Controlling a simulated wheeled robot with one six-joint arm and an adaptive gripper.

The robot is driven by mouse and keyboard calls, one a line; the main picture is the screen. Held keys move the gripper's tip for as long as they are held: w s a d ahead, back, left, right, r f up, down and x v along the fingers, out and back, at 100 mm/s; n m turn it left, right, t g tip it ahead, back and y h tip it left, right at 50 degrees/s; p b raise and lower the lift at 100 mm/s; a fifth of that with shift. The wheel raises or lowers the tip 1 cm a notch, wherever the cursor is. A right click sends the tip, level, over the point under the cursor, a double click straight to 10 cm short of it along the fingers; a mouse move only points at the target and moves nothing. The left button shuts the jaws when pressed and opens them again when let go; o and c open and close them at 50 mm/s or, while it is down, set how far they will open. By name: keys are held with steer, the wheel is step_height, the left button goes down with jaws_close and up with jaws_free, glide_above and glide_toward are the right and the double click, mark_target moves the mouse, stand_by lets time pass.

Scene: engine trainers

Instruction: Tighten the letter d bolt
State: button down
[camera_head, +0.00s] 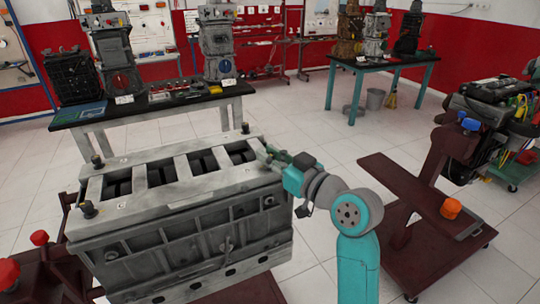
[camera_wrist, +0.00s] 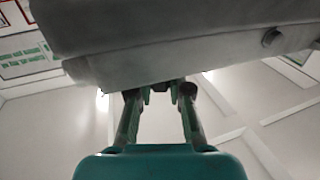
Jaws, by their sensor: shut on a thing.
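The grey engine block (camera_head: 190,222) stands in the lower left of the head view. Dark bolts stand upright at its back left (camera_head: 97,161), front left (camera_head: 88,209) and back right (camera_head: 245,128) corners. Small letter marks beside them are too small to read. My gripper (camera_head: 278,158) reaches in from the right to the block's right front corner. It is shut on what seems to be the bolt there, mostly hidden by the fingers. In the wrist view the gripper (camera_wrist: 160,92) sits against the block's pale edge (camera_wrist: 180,60), and the letter does not show.
A dark red stand (camera_head: 425,215) with an orange knob is to the right of my arm. Another engine on a stand (camera_head: 495,110) is at the far right. A black-topped table (camera_head: 165,105) with engines stands behind the block. White floor lies open between them.

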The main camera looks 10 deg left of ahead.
steer(key=m+t+h, duration=0.2)
steer(key=m+h, duration=0.1)
steer(key=m+t+h, duration=0.3)
steer(key=h, duration=0.1)
steer(key=shift+a+h, duration=0.15)
steer(key=shift+h, duration=0.15)
steer(key=shift+m+t+h, duration=0.4)
steer(key=shift+m+h, duration=0.65)
steer(key=shift+h, duration=0.55)
steer(key=shift+m+t+h, duration=0.4)
steer(key=shift+m+h, duration=0.65)
steer(key=shift+h, duration=0.55)
steer(key=shift+m+h, duration=0.3)
steer(key=c, duration=1.1)
jaws_free()
steer(key=shift+o, duration=0.2)
steer(key=s, duration=1.2)
steer(key=shift+a, duration=0.1)
